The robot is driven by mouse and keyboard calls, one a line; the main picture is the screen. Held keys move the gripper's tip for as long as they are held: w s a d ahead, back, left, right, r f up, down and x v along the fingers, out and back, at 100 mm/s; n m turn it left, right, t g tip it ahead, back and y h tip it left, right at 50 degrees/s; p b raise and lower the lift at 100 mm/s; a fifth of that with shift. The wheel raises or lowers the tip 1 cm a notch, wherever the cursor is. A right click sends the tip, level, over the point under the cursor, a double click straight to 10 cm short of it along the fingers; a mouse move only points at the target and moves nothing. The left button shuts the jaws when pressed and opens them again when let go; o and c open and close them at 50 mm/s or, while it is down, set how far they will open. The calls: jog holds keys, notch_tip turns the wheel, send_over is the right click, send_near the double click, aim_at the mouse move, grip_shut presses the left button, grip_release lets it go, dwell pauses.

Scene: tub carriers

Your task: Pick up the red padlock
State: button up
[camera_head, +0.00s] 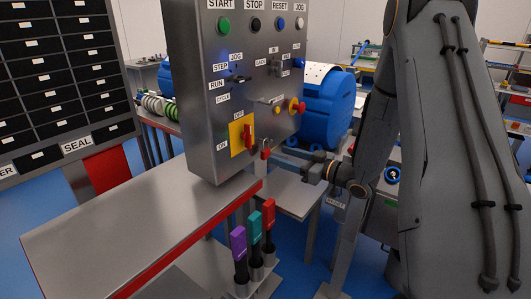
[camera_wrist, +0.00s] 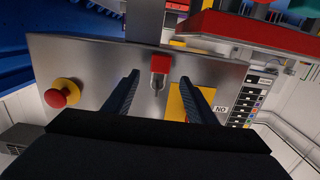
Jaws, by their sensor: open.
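The small red padlock (camera_head: 265,154) hangs low at the right edge of the grey control box (camera_head: 205,120) in the head view. In the wrist view the padlock (camera_wrist: 161,65) shows as a red block with its metal shackle below it, in front of the panel face. In the wrist view my gripper (camera_wrist: 160,78) is open, with one dark finger on each side of the padlock's line. Nothing is held.
A red switch on a yellow plate (camera_head: 236,139) and a red emergency button (camera_head: 297,106) stick out from the box. A red-edged metal table (camera_head: 130,225) stands below. Purple (camera_head: 238,240), teal (camera_head: 254,229) and red (camera_head: 268,213) handles stand upright nearby. A blue motor (camera_head: 328,105) is behind.

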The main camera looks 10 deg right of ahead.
aim_at(268, 150)
jog(key=shift+p+x, duration=1.05)
jog(key=shift+x, duration=1.75)
jog(key=c, duration=1.2)
jog(key=shift+r, duration=0.1)
jog(key=shift+r+b, duration=0.3)
jog(key=shift+r, duration=0.15)
jog(key=shift+s+d+r, duration=0.1)
jog(key=shift+d+r, duration=0.05)
jog(key=shift+r, duration=0.05)
jog(key=b+v, duration=0.1)
jog(key=v, duration=0.5)
jog(key=b+v, duration=0.1)
jog(key=v, duration=0.4)
jog(key=f+b+v, duration=0.1)
jog(key=v, duration=0.5)
jog(key=shift+s+d+b, duration=0.2)
jog(key=shift+s+b, duration=0.1)
